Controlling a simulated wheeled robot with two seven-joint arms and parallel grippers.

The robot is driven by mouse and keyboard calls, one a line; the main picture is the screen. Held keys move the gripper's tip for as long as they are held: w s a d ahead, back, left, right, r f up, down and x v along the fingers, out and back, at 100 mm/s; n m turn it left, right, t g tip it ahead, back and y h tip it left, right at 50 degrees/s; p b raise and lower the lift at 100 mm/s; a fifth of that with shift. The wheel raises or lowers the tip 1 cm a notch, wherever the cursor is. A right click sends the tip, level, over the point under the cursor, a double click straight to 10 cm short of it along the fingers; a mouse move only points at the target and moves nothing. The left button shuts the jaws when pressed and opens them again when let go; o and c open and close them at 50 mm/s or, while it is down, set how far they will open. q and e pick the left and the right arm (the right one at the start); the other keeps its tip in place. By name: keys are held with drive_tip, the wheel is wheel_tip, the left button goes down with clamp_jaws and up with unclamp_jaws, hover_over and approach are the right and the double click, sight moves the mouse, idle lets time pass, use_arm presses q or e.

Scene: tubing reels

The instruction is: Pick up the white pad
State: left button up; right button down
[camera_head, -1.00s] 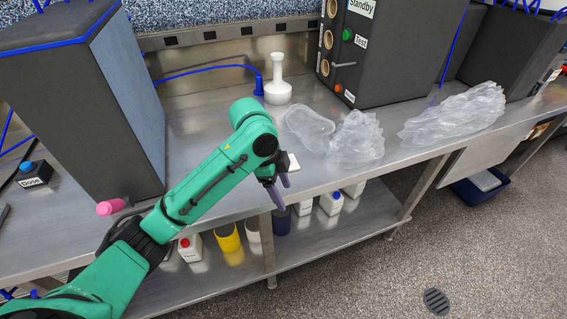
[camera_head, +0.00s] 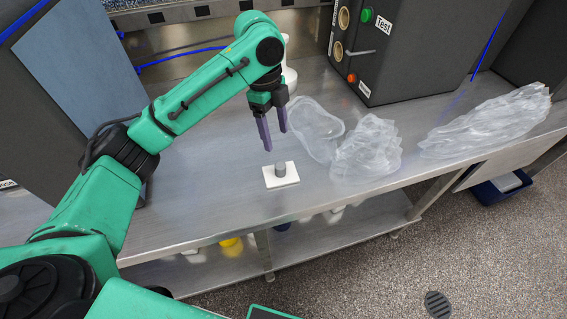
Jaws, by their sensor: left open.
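The white pad (camera_head: 289,181) is a small flat rectangle lying on the metal bench, with a short grey knob (camera_head: 280,169) standing on top of it. My left gripper (camera_head: 275,143) points down above and slightly behind the pad. Its two purple fingers are apart and empty, and they do not touch the pad or its knob. My right gripper is not in view.
Clear plastic bags (camera_head: 368,152) lie on the bench right of the pad, with a larger heap (camera_head: 487,122) farther right. A dark machine (camera_head: 415,45) with buttons stands behind. A white flask-like vessel is partly hidden behind my arm. The bench front (camera_head: 215,215) is clear.

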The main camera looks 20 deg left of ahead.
use_arm(q)
drive_tip(key=p, duration=0.1)
hover_over(280, 165)
drive_tip(key=f, duration=0.4)
drive_tip(key=shift+a+f, duration=0.35)
drive_tip(key=shift+a, duration=0.05)
drive_tip(key=f, duration=0.2)
drive_tip(key=f+p, duration=0.2)
drive_tip(key=f, duration=0.1)
drive_tip(key=shift+w+d+f, duration=0.1)
drive_tip(key=shift+d+f, duration=0.2)
drive_tip(key=shift+d, duration=0.05)
drive_tip(key=shift+f, duration=0.1)
drive_tip(key=shift+c, duration=1.2)
clamp_jaws()
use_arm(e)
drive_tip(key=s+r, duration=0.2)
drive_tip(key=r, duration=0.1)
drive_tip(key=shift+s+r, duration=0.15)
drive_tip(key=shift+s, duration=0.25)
